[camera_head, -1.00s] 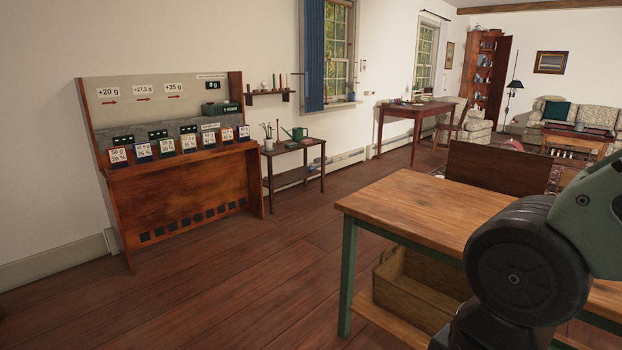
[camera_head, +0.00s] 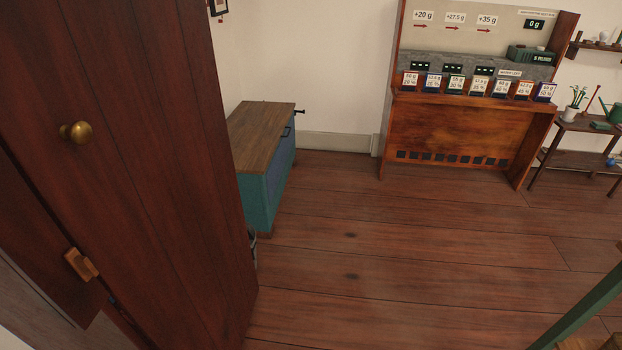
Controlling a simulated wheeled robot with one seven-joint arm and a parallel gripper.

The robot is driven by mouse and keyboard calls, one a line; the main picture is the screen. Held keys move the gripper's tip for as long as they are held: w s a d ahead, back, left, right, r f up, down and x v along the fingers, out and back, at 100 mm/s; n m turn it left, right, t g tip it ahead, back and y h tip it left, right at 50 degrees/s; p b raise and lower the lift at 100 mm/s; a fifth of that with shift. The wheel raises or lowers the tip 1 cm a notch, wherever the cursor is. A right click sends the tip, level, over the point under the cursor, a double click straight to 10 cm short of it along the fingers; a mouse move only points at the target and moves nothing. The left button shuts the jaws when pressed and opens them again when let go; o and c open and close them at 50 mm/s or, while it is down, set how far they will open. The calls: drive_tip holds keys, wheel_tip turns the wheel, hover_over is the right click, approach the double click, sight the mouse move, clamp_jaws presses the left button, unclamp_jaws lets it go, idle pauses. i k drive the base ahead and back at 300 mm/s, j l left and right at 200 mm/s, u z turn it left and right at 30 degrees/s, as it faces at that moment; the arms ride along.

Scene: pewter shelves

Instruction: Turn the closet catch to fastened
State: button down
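A dark red-brown wooden closet door (camera_head: 165,150) fills the left of the head view, close to me. A round brass knob (camera_head: 76,132) sits on its upper part. Below the knob, near the door's edge, is a small lighter wooden catch (camera_head: 82,264), a short block that sits tilted beside the gap between door and the neighbouring panel. I cannot tell from here whether it crosses the gap fully. My gripper is not in view.
A teal chest with a wooden top (camera_head: 262,130) stands beyond the door. A wooden stand with labelled cards (camera_head: 470,135) is against the back wall, with a small plant table (camera_head: 585,128) at right. Open plank floor (camera_head: 400,250) lies between. A green table leg (camera_head: 585,318) shows bottom right.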

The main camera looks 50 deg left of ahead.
sight(83, 266)
drive_tip(key=u, duration=2.8)
drive_tip(key=l+u, duration=0.1)
drive_tip(key=l, duration=2.05)
